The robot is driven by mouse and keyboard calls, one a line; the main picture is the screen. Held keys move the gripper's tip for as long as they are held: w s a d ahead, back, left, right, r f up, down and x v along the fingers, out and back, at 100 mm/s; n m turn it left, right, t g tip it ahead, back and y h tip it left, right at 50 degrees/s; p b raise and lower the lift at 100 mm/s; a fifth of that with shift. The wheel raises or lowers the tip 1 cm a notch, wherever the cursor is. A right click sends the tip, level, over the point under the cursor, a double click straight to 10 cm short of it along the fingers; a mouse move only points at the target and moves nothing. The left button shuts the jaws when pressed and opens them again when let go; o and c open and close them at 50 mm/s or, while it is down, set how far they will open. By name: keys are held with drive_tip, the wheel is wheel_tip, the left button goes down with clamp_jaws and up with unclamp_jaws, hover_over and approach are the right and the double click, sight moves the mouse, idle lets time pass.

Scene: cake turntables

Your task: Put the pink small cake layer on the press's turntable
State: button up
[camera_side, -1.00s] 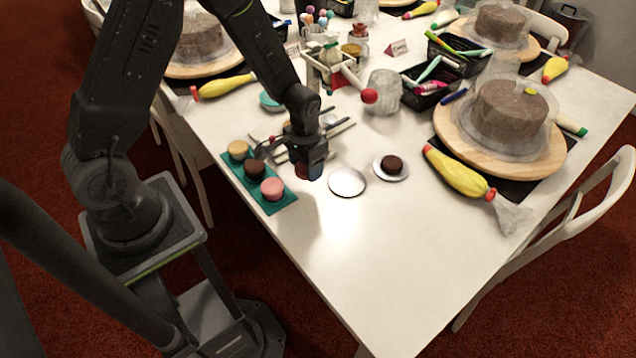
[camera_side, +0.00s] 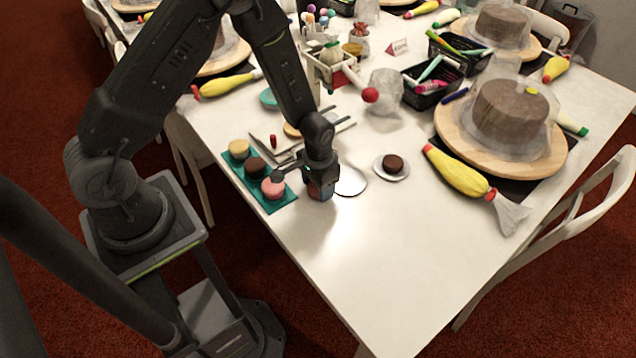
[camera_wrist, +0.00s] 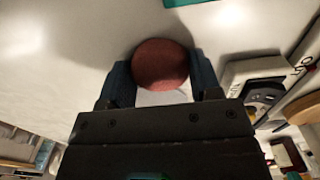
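My gripper (camera_side: 321,190) points down just left of a round silvery-white disc (camera_side: 352,181), overlapping its left edge. In the wrist view a reddish-pink round cake layer (camera_wrist: 160,65) sits between the dark blue fingers, which appear closed on its sides. It looks dark in shade. A lighter pink round cake (camera_side: 273,188) is on the near end of the teal tray (camera_side: 284,203), left of my gripper. A white frame with a red-knobbed lever (camera_side: 370,95), apparently the press, stands farther back. I cannot tell which disc is its turntable; a tan disc (camera_side: 292,130) is partly hidden by my arm.
Yellow (camera_side: 239,149) and dark brown (camera_side: 255,167) cakes share the teal tray. A small brown cake (camera_side: 393,163) sits on a plate to the right. A large covered cake (camera_side: 510,110) and yellow piping bag (camera_side: 455,172) lie farther right. The table's front is clear.

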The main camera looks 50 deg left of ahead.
drive_tip(key=o, duration=0.5)
drive_tip(key=s+r+t, duration=0.1)
drive_tip(key=s+r, duration=0.2)
drive_tip(key=r, duration=1.1)
drive_tip(key=s+r+t, duration=0.2)
drive_tip(key=s+r, duration=0.2)
drive_tip(key=r, duration=1)
drive_tip(key=s+r, duration=0.2)
drive_tip(key=s, duration=0.1)
drive_tip(key=s+r+t, duration=0.1)
drive_tip(key=s+r, duration=0.1)
drive_tip(key=s, duration=0.1)
drive_tip(key=s+r+t, duration=0.1)
drive_tip(key=s+r, duration=0.1)
drive_tip(key=s, duration=0.1)
drive_tip(key=shift+d+r, duration=0.1)
drive_tip(key=shift+d, duration=0.3)
drive_tip(key=shift+o, duration=0.4)
drive_tip(key=shift+s+r+t, duration=0.15)
drive_tip(key=shift+s+t, duration=0.15)
drive_tip(key=shift+s, duration=0.3)
